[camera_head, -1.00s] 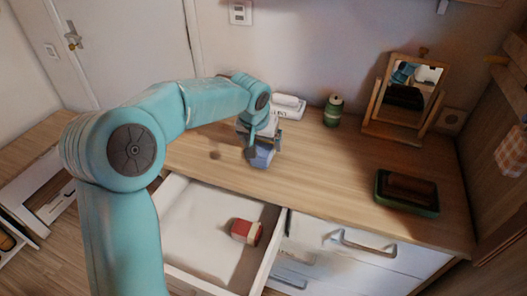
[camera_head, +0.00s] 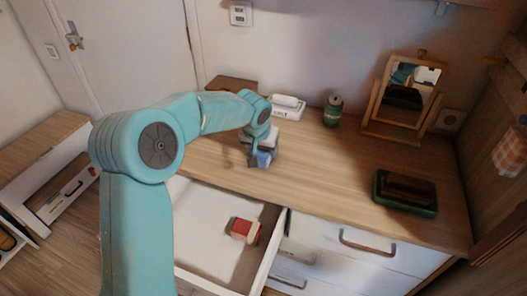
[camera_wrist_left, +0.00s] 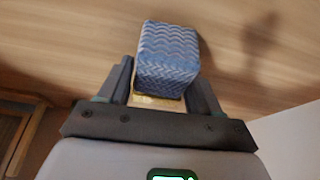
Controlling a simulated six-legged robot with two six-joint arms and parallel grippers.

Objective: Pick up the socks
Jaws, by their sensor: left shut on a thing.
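A blue and white zigzag-patterned bundle, which looks like the folded socks, is over the wooden dresser top (camera_head: 330,175). In the left wrist view the bundle (camera_wrist_left: 168,55) is between the two fingers of my left gripper (camera_wrist_left: 165,80), with a pale underside near the palm. In the head view my left gripper (camera_head: 262,160) is shut on the bundle (camera_head: 266,159), partly hiding it. I cannot tell whether the bundle still touches the wood. My right gripper is not in view.
An open white drawer (camera_head: 205,235) below holds a red and white item (camera_head: 243,230). On the dresser are a green can (camera_head: 333,111), a white item (camera_head: 286,108), a mirror (camera_head: 405,95), a dark green tray (camera_head: 380,200) and a brown box (camera_head: 232,85). The dresser's middle is clear.

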